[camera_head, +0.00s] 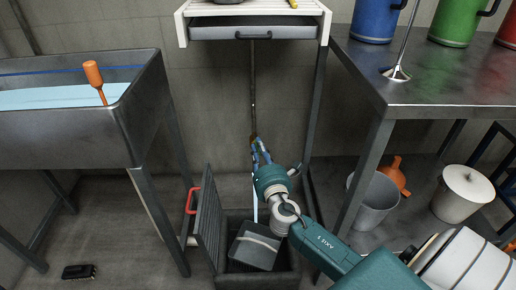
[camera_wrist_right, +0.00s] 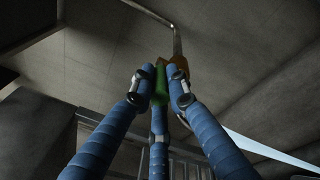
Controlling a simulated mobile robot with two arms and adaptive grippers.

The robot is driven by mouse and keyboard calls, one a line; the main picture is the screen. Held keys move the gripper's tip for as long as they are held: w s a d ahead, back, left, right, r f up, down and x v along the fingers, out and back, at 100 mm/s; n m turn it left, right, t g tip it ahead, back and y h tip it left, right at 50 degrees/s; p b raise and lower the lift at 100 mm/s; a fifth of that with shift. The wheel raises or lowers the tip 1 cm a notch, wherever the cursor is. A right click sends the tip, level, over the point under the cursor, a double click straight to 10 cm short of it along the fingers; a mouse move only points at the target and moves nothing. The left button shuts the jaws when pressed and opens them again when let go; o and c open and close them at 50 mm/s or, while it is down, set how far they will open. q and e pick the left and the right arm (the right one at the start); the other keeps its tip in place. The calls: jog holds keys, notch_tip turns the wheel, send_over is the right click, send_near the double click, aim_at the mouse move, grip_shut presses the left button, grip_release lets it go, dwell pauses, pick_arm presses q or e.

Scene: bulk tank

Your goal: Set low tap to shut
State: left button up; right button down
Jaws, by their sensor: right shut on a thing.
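The low tap (camera_head: 254,140) sits at the lower end of a thin vertical pipe (camera_head: 253,90) against the back wall. In the right wrist view its brass-coloured body (camera_wrist_right: 184,64) and green handle (camera_wrist_right: 160,86) show, with the pipe above. My right gripper (camera_head: 259,153) is at the tap from below. Its blue fingers (camera_wrist_right: 160,74) are shut around the green handle, which they partly hide. A pale strip (camera_head: 255,205), perhaps running liquid, hangs below the tap. My left gripper is not in view.
Below is an open floor pit (camera_head: 262,280) with a grey container (camera_head: 255,246) inside and a raised grate (camera_head: 209,218) with a red handle. A basin (camera_head: 60,135) stands left, a metal table (camera_head: 440,85) right. A grey bucket (camera_head: 372,205) stands under the table.

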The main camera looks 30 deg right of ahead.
jog(key=n+y, duration=0.1)
jog(key=d+n+t+y+b, duration=0.1)
jog(key=y, duration=0.1)
jog(key=shift+s+d+y, duration=0.2)
jog(key=shift+y, duration=0.1)
jog(key=c, duration=1.7)
grip_release()
jog(key=shift+r, duration=0.1)
jog(key=s, duration=0.4)
jog(key=s+a, duration=0.1)
jog(key=s, duration=0.3)
jog(key=s+a, duration=0.1)
jog(key=s, duration=0.3)
